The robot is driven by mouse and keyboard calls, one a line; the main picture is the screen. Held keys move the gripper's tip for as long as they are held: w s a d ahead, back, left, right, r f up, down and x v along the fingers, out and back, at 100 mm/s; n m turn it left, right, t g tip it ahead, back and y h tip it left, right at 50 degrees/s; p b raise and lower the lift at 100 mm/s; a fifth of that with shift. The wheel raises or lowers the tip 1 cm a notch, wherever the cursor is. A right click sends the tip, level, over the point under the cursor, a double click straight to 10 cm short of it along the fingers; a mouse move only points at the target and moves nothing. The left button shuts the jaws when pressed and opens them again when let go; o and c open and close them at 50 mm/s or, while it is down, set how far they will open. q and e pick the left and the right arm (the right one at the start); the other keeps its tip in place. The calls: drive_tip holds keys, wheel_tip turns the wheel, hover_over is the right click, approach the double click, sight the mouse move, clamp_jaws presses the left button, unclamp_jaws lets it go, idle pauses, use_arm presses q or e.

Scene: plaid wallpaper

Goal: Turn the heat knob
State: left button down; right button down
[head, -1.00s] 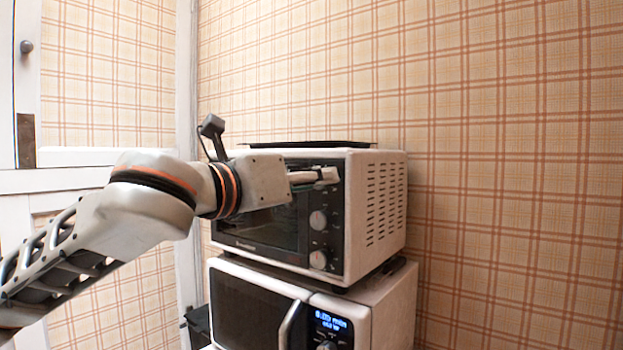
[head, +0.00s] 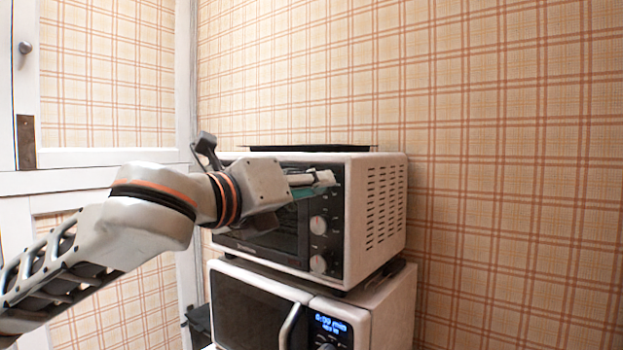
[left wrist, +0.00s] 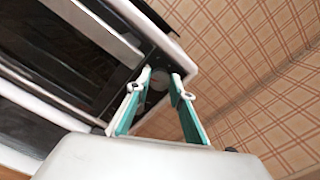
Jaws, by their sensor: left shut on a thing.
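The white toaster oven (head: 375,215) has a dark front panel with a column of round knobs. The middle knob (head: 318,225) and the bottom knob (head: 318,264) show in the head view. The top knob is hidden there behind my left gripper (head: 325,178). Which of the knobs is the heat knob I cannot read. My right gripper is not in view.
The oven stands on a white microwave (head: 375,310) with a lit blue display. A dark flat tray (head: 310,148) lies on top of the oven. A plaid wall is behind, and a white door frame (head: 95,157) stands at the left.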

use_arm(q)
drive_tip(key=n+p, duration=0.1)
drive_tip(key=n, duration=2.2)
drive_tip(key=shift+f, duration=0.15)
idle(0.5)
drive_tip(key=c, duration=2)
unclamp_jaws()
drive_tip(key=shift+c, duration=0.2)
